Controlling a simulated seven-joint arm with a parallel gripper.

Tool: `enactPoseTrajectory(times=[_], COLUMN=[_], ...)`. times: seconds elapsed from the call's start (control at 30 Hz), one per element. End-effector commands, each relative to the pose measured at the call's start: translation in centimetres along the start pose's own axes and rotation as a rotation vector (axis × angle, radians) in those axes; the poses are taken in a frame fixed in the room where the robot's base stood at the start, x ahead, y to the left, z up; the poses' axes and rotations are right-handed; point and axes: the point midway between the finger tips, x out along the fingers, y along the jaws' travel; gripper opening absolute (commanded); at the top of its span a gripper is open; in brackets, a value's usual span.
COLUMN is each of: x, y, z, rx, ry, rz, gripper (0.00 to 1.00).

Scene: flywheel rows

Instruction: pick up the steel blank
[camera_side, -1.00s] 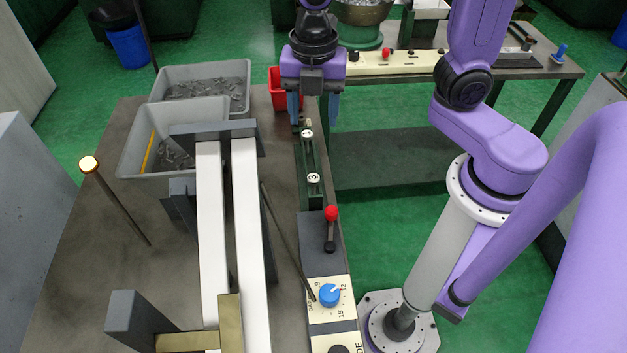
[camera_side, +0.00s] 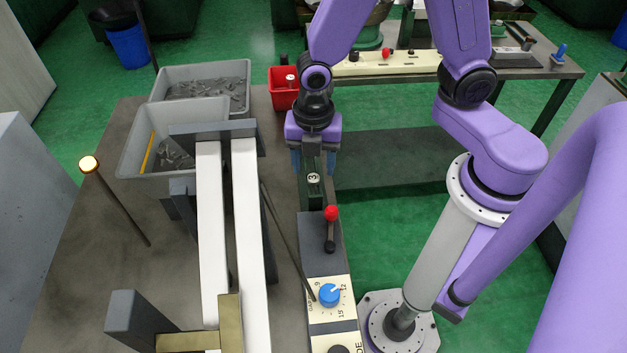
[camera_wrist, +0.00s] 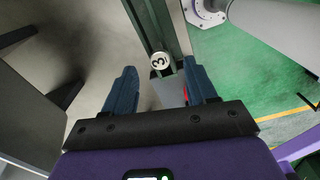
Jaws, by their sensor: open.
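My gripper (camera_side: 313,160) is open and points down over the dark green rail at the right edge of the bench. Its blue fingers also show apart in the wrist view (camera_wrist: 164,88).
Two grey bins (camera_side: 180,133) (camera_side: 207,70) of metal pieces stand at the back left. White rails (camera_side: 212,240) run along the bench. A red bin (camera_side: 283,98) is behind my gripper. A red-knobbed lever (camera_side: 331,213) and blue dial (camera_side: 330,295) stand in front.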

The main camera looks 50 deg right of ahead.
Motion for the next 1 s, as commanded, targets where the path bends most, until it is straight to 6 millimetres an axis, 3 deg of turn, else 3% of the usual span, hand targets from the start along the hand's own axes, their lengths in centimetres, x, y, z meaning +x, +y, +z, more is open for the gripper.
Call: enactPoseTrajectory(times=[0.2,0.53,0.57,0.7,0.73,1.0], x=[2.2,2.6,2.6,2.6,2.6,2.5], y=[0.0,0.0,0.0,0.0,0.0,0.0], z=[-0.1,-0.1,-0.1,-0.1,-0.1,-0.1], rx=[0.0,0.0,0.0,0.0,0.0,0.0], ry=[-0.001,0.0,0.0,0.0,0.0,0.0], rz=[-0.003,0.001,0.001,0.001,0.001,0.001], gripper=[0.57,0.57,0.54,0.08,0.02,0.02])
